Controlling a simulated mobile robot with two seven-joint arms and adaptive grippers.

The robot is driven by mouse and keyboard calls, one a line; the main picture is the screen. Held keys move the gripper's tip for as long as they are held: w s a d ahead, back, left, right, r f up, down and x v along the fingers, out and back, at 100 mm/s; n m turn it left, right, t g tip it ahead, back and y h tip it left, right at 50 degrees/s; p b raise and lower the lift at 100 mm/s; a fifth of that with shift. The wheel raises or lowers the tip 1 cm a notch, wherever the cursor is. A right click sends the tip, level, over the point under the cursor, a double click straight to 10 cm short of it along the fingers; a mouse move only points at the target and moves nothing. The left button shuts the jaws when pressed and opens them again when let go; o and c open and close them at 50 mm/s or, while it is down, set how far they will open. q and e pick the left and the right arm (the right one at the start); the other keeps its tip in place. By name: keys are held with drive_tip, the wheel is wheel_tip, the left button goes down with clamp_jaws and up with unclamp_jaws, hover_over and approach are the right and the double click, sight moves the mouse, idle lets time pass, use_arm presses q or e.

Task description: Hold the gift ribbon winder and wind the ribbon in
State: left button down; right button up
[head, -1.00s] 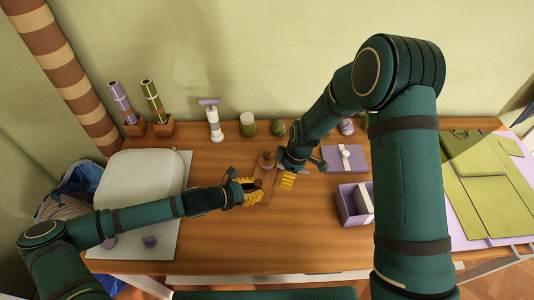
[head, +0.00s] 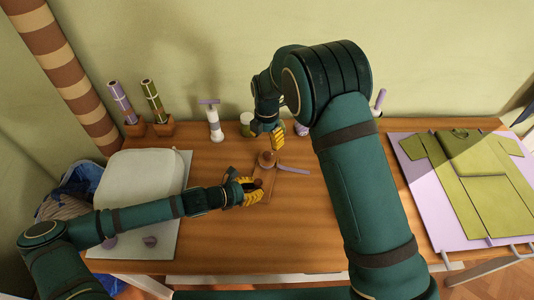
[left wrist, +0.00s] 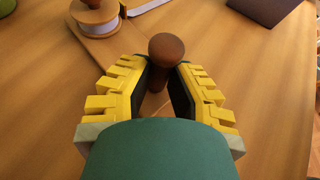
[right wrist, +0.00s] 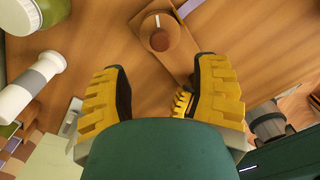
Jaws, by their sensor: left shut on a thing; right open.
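The gift ribbon winder is a wooden board (head: 268,183) with an upright spool (head: 267,158) at its far end. My left gripper (head: 256,190) is shut on the winder's dark wooden handle (left wrist: 166,48) at the near end. My right gripper (head: 277,137) is open and empty, just beyond the spool. In the right wrist view the brown spool knob (right wrist: 160,36) lies ahead of its fingers, apart from them.
A pale padded block (head: 145,180) is at left. My right arm hides part of the table. The front middle is clear.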

sight(267, 154)
wheel_tip(267, 154, down, 8)
drive_tip(key=shift+f, duration=0.1)
idle(0.4)
clamp_jaws()
